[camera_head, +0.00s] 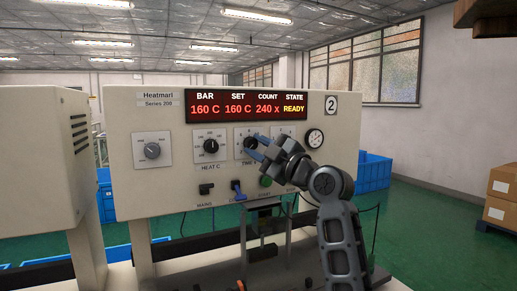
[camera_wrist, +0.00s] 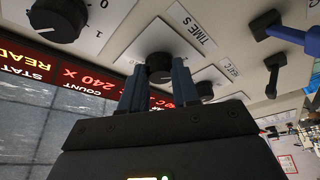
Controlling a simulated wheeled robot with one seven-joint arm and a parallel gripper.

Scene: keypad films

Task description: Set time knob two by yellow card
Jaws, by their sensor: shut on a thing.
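The time knob (camera_head: 249,142) is a black dial on a white plate on the cream sealer panel marked 2, above the TIME label. In the wrist view the knob (camera_wrist: 160,66) sits between my two blue fingers, near the "TIME S" label (camera_wrist: 193,24). My gripper (camera_head: 257,145) reaches in from the right and is shut on this knob; it also shows in the wrist view (camera_wrist: 157,85). The fingers and wrist hide part of the dial and its scale, so its setting cannot be read. I see no yellow card in either view.
The red display (camera_head: 249,103) reads 160 C, 160 C, 240 and READY. The heat knob (camera_head: 211,146) is left of the time knob. A blue-handled switch (camera_head: 237,187) and green button (camera_head: 265,181) lie below. A round gauge (camera_head: 314,138) is at right.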

